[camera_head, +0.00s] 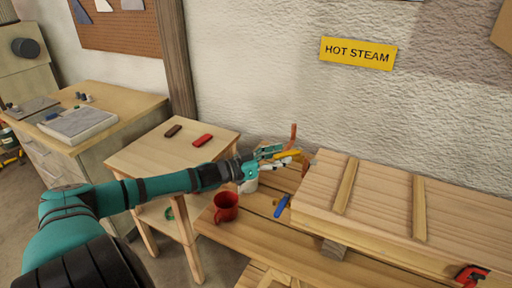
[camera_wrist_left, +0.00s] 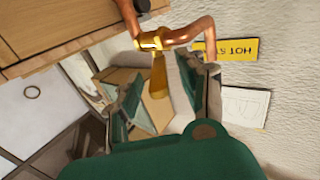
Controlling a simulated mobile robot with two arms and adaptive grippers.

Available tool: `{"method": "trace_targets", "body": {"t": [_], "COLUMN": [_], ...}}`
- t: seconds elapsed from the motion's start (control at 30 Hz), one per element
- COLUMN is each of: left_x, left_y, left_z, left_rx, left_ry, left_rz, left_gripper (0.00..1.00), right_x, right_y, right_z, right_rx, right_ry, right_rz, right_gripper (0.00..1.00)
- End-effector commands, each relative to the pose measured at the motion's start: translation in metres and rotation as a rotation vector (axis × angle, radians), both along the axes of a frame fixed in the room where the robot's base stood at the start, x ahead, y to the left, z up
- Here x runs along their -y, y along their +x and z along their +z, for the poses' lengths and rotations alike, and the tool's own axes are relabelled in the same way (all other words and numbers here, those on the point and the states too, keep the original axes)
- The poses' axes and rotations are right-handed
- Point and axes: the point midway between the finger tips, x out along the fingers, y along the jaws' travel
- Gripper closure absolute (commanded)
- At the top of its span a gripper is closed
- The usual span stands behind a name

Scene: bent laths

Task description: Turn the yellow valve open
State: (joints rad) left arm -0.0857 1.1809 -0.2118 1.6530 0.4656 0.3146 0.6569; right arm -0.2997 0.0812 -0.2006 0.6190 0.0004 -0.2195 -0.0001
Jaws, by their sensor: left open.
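The yellow valve lever (camera_head: 288,153) sits on a copper pipe (camera_head: 293,133) by the wall, behind the workbench. In the left wrist view the lever (camera_wrist_left: 158,80) hangs from a brass valve body (camera_wrist_left: 151,41) on the bent copper pipe (camera_wrist_left: 192,32). My left gripper (camera_head: 274,157) reaches in from the left at the valve. Its fingers (camera_wrist_left: 165,97) are open, one on each side of the lever in the wrist view. Whether either finger touches it I cannot tell. In the head view the gripper partly hides the valve. My right gripper is out of view.
A large wooden box (camera_head: 385,205) is close on the right. A yellow HOT STEAM sign (camera_head: 358,53) hangs on the wall.

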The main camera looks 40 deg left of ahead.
Motion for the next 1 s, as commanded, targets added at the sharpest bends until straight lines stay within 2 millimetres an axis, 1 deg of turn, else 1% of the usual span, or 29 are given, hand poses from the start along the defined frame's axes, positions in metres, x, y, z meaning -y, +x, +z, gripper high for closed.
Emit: {"method": "trace_targets", "body": {"t": [0.03, 0.3, 0.8, 1.0], "left_x": [-0.002, -0.012, -0.03, -0.035], "left_y": [-0.006, -0.033, -0.081, -0.096], "left_z": [-0.002, -0.002, -0.001, 0.0], "left_rx": [-0.005, -0.005, -0.002, -0.001], "left_ry": [0.002, 0.001, 0.0, 0.0], "left_rz": [-0.001, -0.001, -0.001, -0.001], "left_gripper": [0.6, 0.6, 0.6, 0.6], "right_x": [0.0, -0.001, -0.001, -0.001], "right_y": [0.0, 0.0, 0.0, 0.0], "right_z": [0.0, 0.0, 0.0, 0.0], "right_rx": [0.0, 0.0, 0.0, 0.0], "right_ry": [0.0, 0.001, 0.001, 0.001], "right_rz": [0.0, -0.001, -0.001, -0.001], "right_gripper": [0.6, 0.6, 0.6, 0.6]}}
